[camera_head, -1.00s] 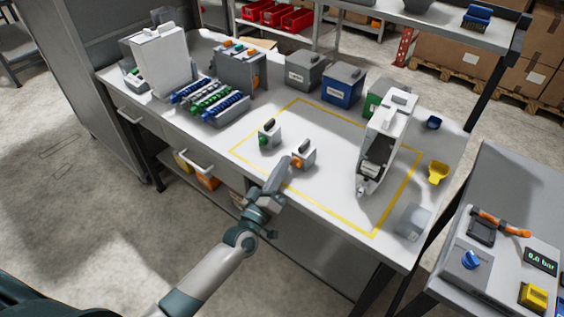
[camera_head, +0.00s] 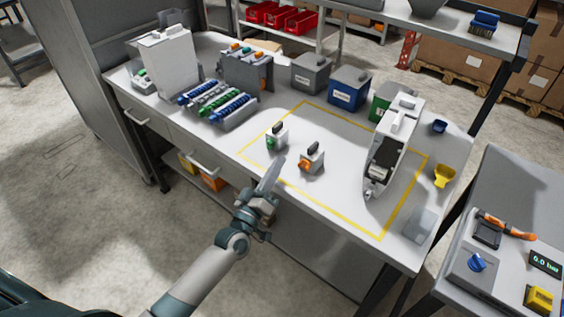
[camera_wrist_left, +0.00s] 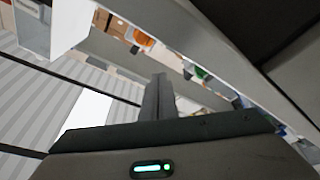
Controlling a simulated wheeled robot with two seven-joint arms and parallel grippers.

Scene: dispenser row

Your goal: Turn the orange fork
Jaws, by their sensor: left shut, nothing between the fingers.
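The orange fork (camera_head: 304,163) sits low on the front of a small white block (camera_head: 315,163) with a dark top, inside the yellow outline on the bench. A matching block (camera_head: 277,138) with a green fork (camera_head: 270,144) stands to its left. My left gripper (camera_head: 275,168) is shut and empty at the bench's front edge, left of the orange fork and apart from it. In the left wrist view the shut fingers (camera_wrist_left: 158,97) point toward the bench. The orange fork (camera_wrist_left: 143,39) is up and left of them, and green (camera_wrist_left: 201,73) shows to their right. My right gripper is not in view.
A tall white dispenser (camera_head: 391,150) stands right of the blocks. Grey (camera_head: 311,75) and blue (camera_head: 348,90) bins stand behind. A rack of blue and green rolls (camera_head: 215,103) is at left. The bench between the blocks and the dispenser is clear.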

